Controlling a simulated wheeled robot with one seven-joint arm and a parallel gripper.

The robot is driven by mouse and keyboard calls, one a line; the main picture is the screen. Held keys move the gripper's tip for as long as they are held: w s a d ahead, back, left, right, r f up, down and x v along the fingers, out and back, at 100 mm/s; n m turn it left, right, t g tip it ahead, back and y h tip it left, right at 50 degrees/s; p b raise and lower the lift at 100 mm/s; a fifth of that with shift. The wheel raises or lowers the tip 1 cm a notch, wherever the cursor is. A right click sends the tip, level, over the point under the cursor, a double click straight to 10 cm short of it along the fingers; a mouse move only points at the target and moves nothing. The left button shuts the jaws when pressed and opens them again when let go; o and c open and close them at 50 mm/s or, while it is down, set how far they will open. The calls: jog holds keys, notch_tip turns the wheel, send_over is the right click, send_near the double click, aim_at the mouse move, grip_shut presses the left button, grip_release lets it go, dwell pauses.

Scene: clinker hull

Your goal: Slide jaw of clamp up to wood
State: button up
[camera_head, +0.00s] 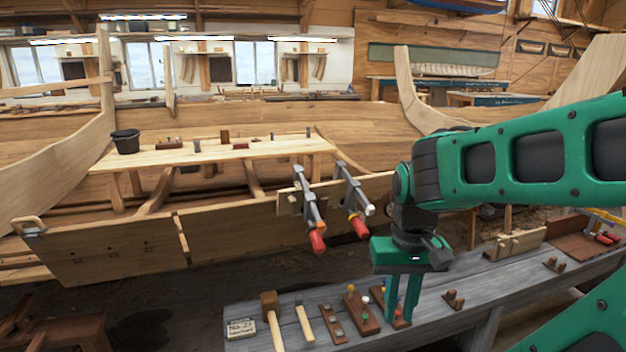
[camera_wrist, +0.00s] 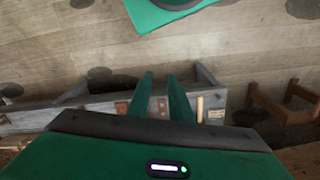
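Two bar clamps with grey bars and red handles hang at the hull's upper plank edge in the head view, a left clamp (camera_head: 308,208) and a right clamp (camera_head: 352,190). The wooden plank (camera_head: 240,220) runs behind and to the left of them. Whether either sliding jaw touches wood is too small to tell. My gripper (camera_head: 401,316) points down over the grey bench, right of and lower than both clamps. Its two green fingers are apart with nothing visible between them. The fingers also show in the wrist view (camera_wrist: 160,76), where no clamp can be made out.
The grey bench (camera_head: 465,300) holds a mallet (camera_head: 270,312), a chisel (camera_head: 304,322) and several small wooden racks close below my gripper. A plank table (camera_head: 215,152) with a black bucket (camera_head: 125,141) stands inside the hull. Dark floor lies between hull and bench.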

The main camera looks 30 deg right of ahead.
jog(key=shift+s+r, duration=0.1)
jog(key=n+t+h, duration=0.3)
jog(key=n+t, duration=0.1)
jog(key=t, duration=0.1)
send_near(313, 205)
jog(key=shift+s+f+x, duration=0.1)
jog(key=shift+s+x, duration=0.1)
jog(key=shift+x, duration=1.3)
jog(key=shift+s+f+x, duration=0.1)
jog(key=shift+s+x, duration=0.1)
jog(key=shift+x, duration=1.35)
jog(key=shift+s+f+x, duration=0.1)
jog(key=shift+s+x, duration=0.15)
jog(key=shift+x, duration=1.25)
jog(key=shift+w+d+r, duration=0.15)
jog(key=shift+w+r, duration=0.1)
jog(key=shift+w, duration=0.4)
jog(key=shift+w+d+r, duration=0.1)
jog(key=shift+w+r, duration=0.15)
jog(key=shift+w, duration=0.4)
jog(key=shift+c, duration=0.4)
jog(key=shift+s+f, duration=0.1)
jog(key=shift+s, duration=0.1)
jog(key=shift+s+a+f, duration=0.15)
jog(key=shift+s+f, duration=0.05)
jog(key=shift+s, duration=0.2)
